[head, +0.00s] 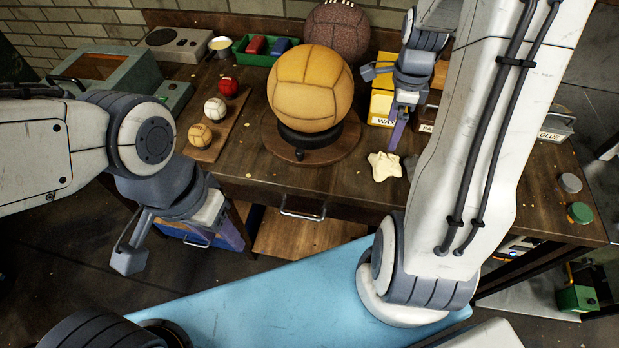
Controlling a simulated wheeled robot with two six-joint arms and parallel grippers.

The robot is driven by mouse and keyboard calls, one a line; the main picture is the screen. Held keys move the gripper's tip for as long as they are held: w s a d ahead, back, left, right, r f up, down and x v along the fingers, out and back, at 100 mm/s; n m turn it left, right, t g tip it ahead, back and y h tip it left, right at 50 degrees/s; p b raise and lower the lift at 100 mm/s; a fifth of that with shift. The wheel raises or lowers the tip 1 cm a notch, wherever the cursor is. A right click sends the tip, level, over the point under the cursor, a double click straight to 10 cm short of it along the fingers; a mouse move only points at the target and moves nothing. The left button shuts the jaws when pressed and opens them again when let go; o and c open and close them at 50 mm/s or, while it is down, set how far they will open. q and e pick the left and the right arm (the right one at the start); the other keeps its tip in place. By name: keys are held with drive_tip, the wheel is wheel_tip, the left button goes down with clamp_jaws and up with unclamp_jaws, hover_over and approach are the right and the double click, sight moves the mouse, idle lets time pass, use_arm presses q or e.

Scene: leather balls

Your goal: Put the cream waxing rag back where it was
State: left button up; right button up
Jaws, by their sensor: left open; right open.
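The cream waxing rag (384,166) lies crumpled on the wooden bench top (352,190), to the right of the round wooden stand. My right gripper (384,104) is open and empty, over or just in front of a yellow box (381,109) labelled WAX, which it partly hides. It is apart from the rag, farther back on the bench. My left gripper (183,248) is open and empty, low in front of the bench at the left, far from the rag.
A large tan leather ball (310,88) sits on the round stand (276,140). A dark brown ball (337,32) is behind it. Small balls stand on a board (212,146) at left. A green tray (254,60) holds red and blue blocks. Lidded tins (570,183) are at right.

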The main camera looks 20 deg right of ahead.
drive_tip(key=s+a+r+n, duration=0.1)
drive_tip(key=a+r+n, duration=0.1)
drive_tip(key=a+n, duration=0.6)
drive_tip(key=s+a+r+n, duration=0.15)
drive_tip(key=a+n, duration=0.35)
drive_tip(key=a, duration=0.5)
drive_tip(key=s+a+r+n+y, duration=0.1)
drive_tip(key=s+a+r+n, duration=0.2)
drive_tip(key=s+a+n, duration=0.9)
drive_tip(key=s+n, duration=0.2)
drive_tip(key=n, duration=0.4)
drive_tip(key=shift+a+r, duration=0.1)
